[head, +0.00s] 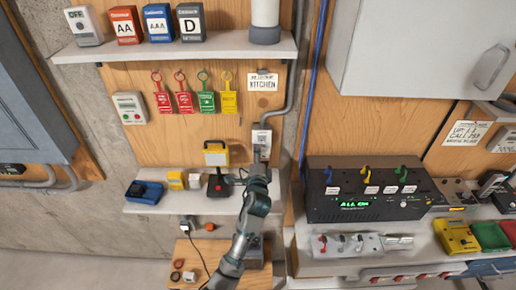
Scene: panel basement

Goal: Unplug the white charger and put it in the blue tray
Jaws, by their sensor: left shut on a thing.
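A small white plug-in block (187,222), which looks like the charger, sits on the wall under the lower left shelf, with a dark cord running down. A blue tray-like thing (145,194) with something dark in it stands at that shelf's left end. Another blue piece (487,268) shows at the lower right. My left gripper (260,165) is at the grey switch box (262,139) below the KITCHEN tag (263,82). It is shut on a part there, seemingly the switch's lever; the hand hides the contact. My right gripper is out of view.
Coloured tags (185,100) hang above. A small wooden table is below.

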